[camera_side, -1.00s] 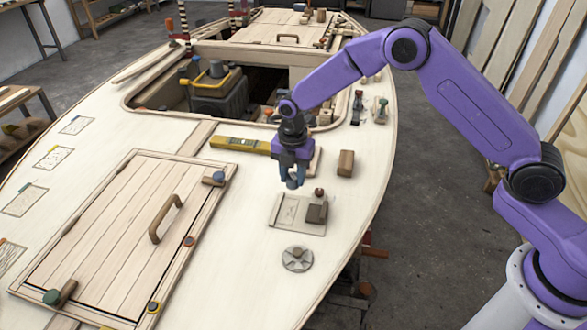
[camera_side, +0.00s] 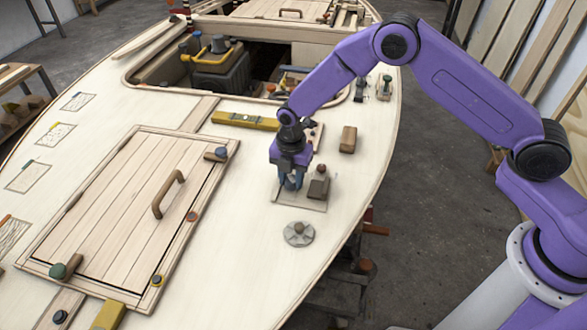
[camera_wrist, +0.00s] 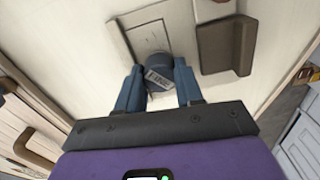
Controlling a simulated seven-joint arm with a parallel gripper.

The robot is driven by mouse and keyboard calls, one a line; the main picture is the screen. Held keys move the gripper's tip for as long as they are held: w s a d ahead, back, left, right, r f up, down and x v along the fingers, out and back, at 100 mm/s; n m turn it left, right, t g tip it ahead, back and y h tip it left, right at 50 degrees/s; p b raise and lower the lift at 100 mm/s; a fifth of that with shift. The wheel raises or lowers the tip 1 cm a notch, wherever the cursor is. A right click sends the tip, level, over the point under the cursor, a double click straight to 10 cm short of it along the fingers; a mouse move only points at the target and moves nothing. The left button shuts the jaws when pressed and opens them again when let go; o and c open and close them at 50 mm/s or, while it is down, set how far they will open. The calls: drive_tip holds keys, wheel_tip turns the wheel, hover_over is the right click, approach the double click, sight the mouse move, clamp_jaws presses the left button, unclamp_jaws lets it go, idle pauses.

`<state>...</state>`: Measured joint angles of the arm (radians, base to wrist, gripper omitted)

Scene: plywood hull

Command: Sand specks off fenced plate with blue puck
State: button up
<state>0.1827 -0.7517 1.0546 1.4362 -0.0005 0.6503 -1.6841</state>
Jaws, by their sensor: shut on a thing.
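The pale plate (camera_side: 311,205) lies on the deck with a thin outlined area on it. In the wrist view the plate (camera_wrist: 125,25) shows near the top, with faint marks inside the outline. My gripper (camera_side: 291,186) is over the plate's left part, pointing down. In the wrist view my gripper (camera_wrist: 160,88) is shut on the dark blue-grey puck (camera_wrist: 158,64), which has a pale label on its side. The puck is at or just above the plate; I cannot tell whether it touches. The fingers mostly hide it in the side view.
A brown block with a knob (camera_side: 318,186) stands at the plate's right side, close to my gripper. A grey round disc (camera_side: 299,234) lies in front. A wooden block (camera_side: 348,140) and a yellow level (camera_side: 245,121) lie behind. A hatch with a handle (camera_side: 168,194) is at left.

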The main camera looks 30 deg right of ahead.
drive_tip(key=shift+s+a, duration=1.25)
drive_tip(key=shift+w+d, duration=2.7)
drive_tip(key=shift+d, duration=0.05)
wheel_tip(320, 180, up, 8)
drive_tip(key=shift+r, duration=0.1)
